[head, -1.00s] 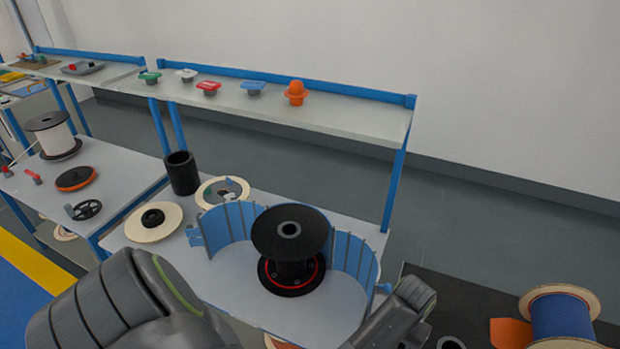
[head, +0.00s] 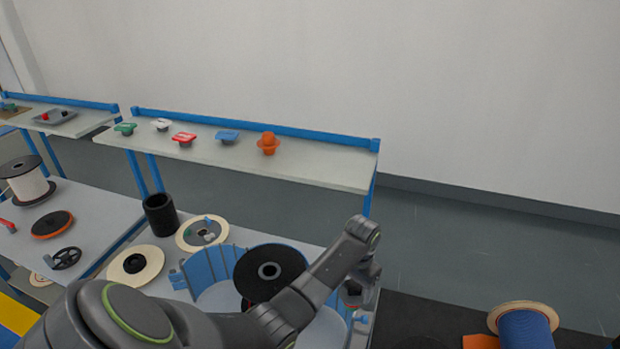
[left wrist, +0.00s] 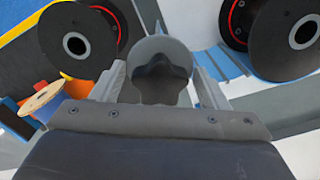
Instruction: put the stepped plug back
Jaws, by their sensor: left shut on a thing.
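My left gripper (head: 354,292) is beyond the right side of the blue curved fence, small and partly hidden by its own wrist. In the left wrist view its fingers are shut on a grey rounded piece (left wrist: 160,62) with a dark patch. I cannot tell from its shape whether this is the stepped plug. An orange stepped piece (head: 268,144) stands at the right of the raised shelf (head: 325,168), apart from the gripper. My right gripper is out of view.
A black spool (head: 270,270) stands inside the blue curved fence (head: 208,266), close to my left arm. Green, white, red and blue pieces line the shelf. A black cup (head: 160,215) and flanged discs are at the left. A blue cable spool (head: 526,328) is at lower right.

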